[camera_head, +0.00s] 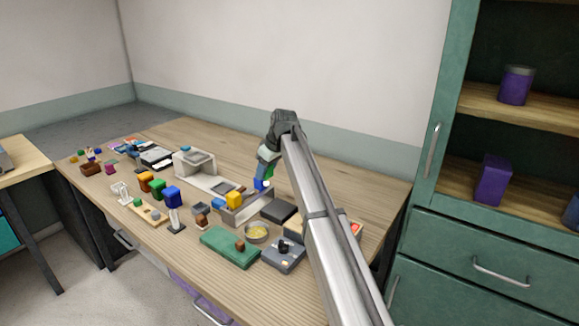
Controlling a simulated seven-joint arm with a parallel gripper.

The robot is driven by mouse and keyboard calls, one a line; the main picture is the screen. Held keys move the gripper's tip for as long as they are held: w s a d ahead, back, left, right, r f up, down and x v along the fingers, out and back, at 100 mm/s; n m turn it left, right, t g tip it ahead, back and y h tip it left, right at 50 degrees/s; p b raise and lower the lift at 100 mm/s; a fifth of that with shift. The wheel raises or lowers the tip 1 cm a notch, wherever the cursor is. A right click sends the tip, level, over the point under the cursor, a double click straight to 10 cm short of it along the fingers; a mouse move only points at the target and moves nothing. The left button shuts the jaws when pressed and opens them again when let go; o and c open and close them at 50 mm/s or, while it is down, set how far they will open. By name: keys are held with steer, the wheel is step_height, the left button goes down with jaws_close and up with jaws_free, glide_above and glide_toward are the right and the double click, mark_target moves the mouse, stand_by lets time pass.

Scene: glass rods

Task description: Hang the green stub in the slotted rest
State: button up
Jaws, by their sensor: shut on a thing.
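My gripper (265,178) is at the end of the arm, low over the right middle of the table, with its fingers pointing down. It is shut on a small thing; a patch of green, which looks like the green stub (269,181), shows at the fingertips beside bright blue. The stub's full shape is too small to make out. I cannot tell for sure which object is the slotted rest; a pale frame (121,193) stands at the table's left front.
Below the gripper is a grey tray (248,210). Nearby are a dark flat block (279,210), a yellow-filled bowl (257,232), a green board (229,246) and a grey box with a knob (284,256). The back right table is clear.

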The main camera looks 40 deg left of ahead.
steer(key=shift+s+a+f, duration=0.3)
steer(key=shift+a+f, duration=0.95)
steer(key=shift+f, duration=0.4)
steer(key=shift+s+a+f, duration=0.25)
steer(key=shift+a+f, duration=1)
steer(key=shift+f, duration=0.35)
steer(key=shift+s+a+f, duration=0.3)
steer(key=shift+a+f, duration=0.95)
steer(key=shift+f, duration=0.4)
steer(key=o, duration=1.2)
steer(key=v, duration=1.4)
steer(key=shift+f, duration=0.1)
